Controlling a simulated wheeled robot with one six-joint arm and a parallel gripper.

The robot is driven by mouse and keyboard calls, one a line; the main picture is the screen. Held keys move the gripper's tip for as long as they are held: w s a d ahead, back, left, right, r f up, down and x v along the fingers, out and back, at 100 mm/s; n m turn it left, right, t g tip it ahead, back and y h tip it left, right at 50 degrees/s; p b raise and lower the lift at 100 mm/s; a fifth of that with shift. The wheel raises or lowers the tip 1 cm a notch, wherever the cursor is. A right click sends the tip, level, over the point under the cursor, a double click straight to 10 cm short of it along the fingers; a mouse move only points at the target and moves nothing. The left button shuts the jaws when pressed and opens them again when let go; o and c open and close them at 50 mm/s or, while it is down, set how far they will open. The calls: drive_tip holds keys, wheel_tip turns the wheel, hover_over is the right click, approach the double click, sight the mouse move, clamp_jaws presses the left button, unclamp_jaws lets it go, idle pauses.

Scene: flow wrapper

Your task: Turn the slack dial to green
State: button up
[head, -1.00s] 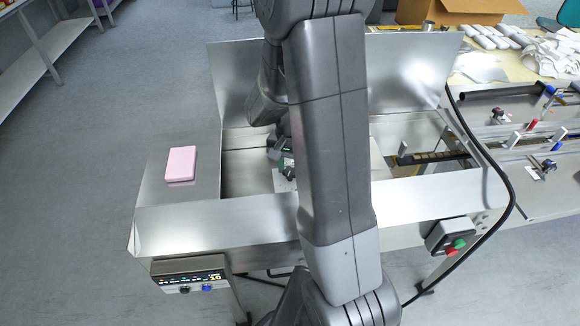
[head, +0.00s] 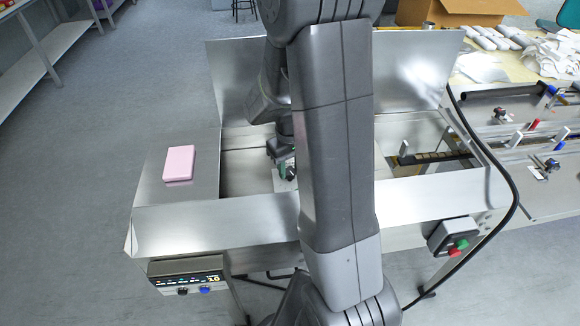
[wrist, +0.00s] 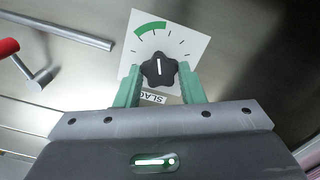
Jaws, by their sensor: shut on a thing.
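The slack dial shows in the wrist view as a black star-shaped knob (wrist: 158,71) with a white line, on a white plate (wrist: 189,44) marked with ticks, a green arc (wrist: 150,28) and a partly hidden SLACK label (wrist: 153,97). The white line runs nearly straight up in that view, towards the right part of the arc. My gripper (wrist: 159,78) has its green fingers on either side of the knob, shut on it. In the head view my gripper (head: 286,170) is down inside the machine, and my arm hides the knob.
A metal rod (wrist: 62,30) and a red-tipped lever (wrist: 9,47) lie left of the dial in the wrist view. In the head view a pink block (head: 179,163) rests on the left metal deck. An upright metal panel (head: 409,75) stands behind the opening.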

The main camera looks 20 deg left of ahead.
sight(290, 171)
drive_tip(key=shift+n, duration=1)
drive_tip(key=o, duration=1)
wheel_tip(290, 171, up, 14)
drive_tip(key=shift+f, duration=0.1)
